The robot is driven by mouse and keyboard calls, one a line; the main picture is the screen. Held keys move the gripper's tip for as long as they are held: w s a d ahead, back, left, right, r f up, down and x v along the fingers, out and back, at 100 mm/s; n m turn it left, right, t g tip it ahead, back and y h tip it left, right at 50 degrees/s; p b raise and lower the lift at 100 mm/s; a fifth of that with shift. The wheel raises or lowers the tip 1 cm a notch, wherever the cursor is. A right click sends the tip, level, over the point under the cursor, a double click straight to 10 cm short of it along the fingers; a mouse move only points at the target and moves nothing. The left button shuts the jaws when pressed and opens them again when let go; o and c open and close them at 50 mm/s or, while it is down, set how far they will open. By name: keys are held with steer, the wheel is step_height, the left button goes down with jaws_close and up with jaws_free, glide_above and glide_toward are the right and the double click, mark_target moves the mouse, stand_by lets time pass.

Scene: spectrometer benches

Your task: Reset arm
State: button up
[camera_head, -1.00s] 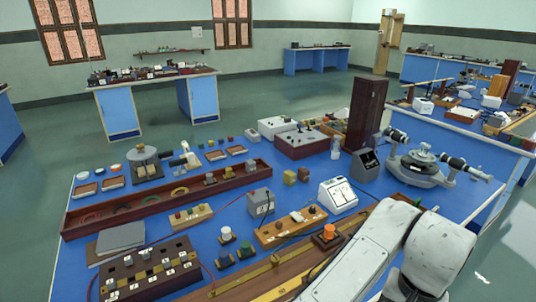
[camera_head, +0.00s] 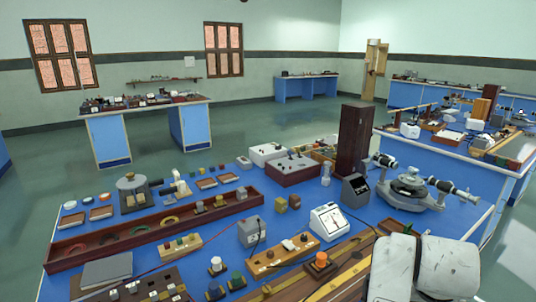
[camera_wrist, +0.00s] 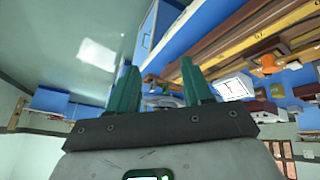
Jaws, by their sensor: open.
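My gripper (camera_wrist: 158,92) shows in the wrist view with its two green fingers apart and nothing between them. The wrist view is turned over, with the blue bench at the top and the floor at the left. In the head view my white arm stands at the lower right, in front of the bench's near edge; the gripper itself is not seen there.
A blue bench (camera_head: 205,232) full of instruments lies in front of me. Another cluttered bench (camera_head: 440,155) is behind at right. Green floor (camera_head: 262,130) is clear beyond.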

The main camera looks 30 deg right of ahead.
steer(key=s+a+f+n+y, duration=0.2)
steer(key=s+a+f+n, duration=0.2)
steer(key=a+f, duration=0.6)
steer(key=s+a+f+n+g+y, duration=0.1)
steer(key=s+a+f+n+y, duration=0.2)
steer(key=a+f, duration=0.7)
steer(key=s+n, duration=0.2)
steer(key=s, duration=0.1)
steer(key=shift+s+f, duration=0.15)
steer(key=shift+f, duration=0.15)
